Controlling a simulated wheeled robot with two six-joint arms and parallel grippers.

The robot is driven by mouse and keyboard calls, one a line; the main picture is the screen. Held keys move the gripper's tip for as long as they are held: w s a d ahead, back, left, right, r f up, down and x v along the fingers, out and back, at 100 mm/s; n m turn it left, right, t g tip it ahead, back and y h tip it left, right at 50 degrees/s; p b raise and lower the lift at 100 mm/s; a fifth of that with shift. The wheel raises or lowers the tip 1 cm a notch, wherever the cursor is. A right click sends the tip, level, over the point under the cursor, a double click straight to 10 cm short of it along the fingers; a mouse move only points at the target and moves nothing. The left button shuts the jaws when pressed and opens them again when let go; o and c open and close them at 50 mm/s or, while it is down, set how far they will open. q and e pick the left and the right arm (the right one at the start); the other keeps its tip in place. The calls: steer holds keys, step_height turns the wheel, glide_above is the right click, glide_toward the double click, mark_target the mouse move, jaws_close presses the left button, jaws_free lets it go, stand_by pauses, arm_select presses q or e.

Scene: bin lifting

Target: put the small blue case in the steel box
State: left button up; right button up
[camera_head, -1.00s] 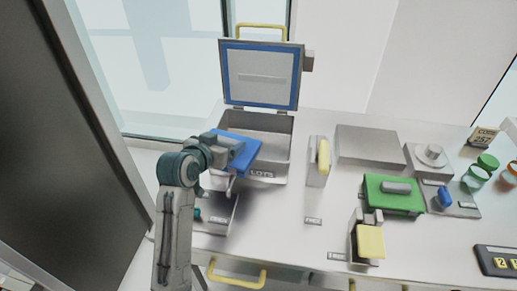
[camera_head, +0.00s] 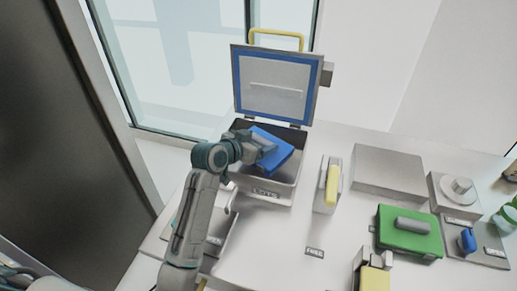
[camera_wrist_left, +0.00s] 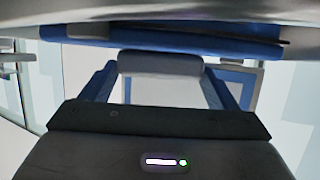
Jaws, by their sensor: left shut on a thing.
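The small blue case (camera_head: 275,154) is held tilted by my left gripper (camera_head: 262,148) over the opening of the steel box. The steel box (camera_head: 270,193) stands at the back of the counter with its lid (camera_head: 275,84) raised behind it and a "LOTS" label on its front. The case hides part of the box's inside, and I cannot tell how deep it sits in the opening. In the left wrist view, blue parts of the case (camera_wrist_left: 190,44) show in front of the gripper.
A narrow holder with a yellow handle (camera_head: 332,185) stands right of the box. Further right are a flat steel block (camera_head: 390,174), a green case (camera_head: 408,232) and a plate with a knob (camera_head: 458,188). The counter right of the "FREE" label (camera_head: 315,252) has some clear room.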

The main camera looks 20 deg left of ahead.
arm_select(q)
step_height(320, 180, down, 3)
steer(key=shift+w+f+p, duration=0.1)
steer(key=shift+f+p, duration=0.05)
steer(key=shift+p, duration=0.15)
steer(key=shift+f, duration=0.45)
steer(key=shift+f+b, duration=0.2)
steer(key=shift+b, duration=0.15)
arm_select(e)
steer(key=shift+w+d, duration=0.25)
steer(key=shift+w, duration=0.65)
arm_select(q)
steer(key=o, duration=0.9)
steer(key=shift+f, duration=0.15)
steer(key=shift+o, duration=1.2)
steer(key=shift+f, duration=0.1)
arm_select(e)
steer(key=shift+w, duration=0.1)
steer(key=shift+r, duration=0.15)
